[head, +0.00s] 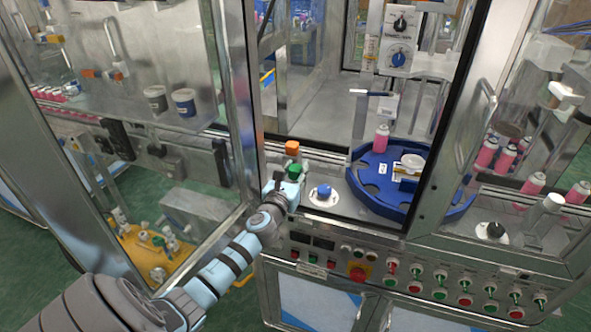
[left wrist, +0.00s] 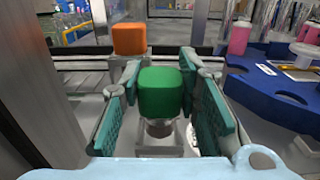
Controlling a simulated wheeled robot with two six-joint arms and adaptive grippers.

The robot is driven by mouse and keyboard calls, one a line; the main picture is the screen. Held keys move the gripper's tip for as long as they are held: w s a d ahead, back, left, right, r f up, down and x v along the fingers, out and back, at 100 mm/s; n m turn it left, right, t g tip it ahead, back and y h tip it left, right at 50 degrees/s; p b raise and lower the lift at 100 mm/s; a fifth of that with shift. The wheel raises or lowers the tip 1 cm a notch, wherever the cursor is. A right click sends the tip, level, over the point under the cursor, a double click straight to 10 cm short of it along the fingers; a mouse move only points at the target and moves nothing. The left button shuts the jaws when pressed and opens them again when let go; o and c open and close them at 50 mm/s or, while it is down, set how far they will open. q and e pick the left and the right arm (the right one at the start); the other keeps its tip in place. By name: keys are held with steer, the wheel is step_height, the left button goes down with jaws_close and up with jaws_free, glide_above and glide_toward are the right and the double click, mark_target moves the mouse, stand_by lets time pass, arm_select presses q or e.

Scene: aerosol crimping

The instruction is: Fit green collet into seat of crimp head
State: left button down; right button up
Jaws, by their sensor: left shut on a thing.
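The green collet (head: 294,171) is a rounded block at the front of the open machine bay. In the left wrist view the green collet (left wrist: 161,92) sits between the teal finger pads, with a brownish round part below it. My left gripper (head: 285,186) is shut on it, reaching in over the front ledge. The left gripper's pads also show in the left wrist view (left wrist: 163,120). Metal parts stand just under and behind the collet. I cannot tell which is the crimp head's seat, or whether the collet touches it. My right gripper is not in view.
An orange block (head: 292,148) stands on a metal mount just behind the collet. A blue knob (head: 323,191) and a blue rotary table (head: 376,202) carrying a pink can (head: 381,138) lie to the right. A metal door post (head: 241,95) rises close on the left.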

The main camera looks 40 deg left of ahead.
mark_target(294, 182)
arm_select(q)
steer(key=shift+f, duration=0.15)
steer(key=shift+f+b, duration=1.35)
steer(key=c, duration=1.1)
jaws_free()
steer(key=v, duration=1.2)
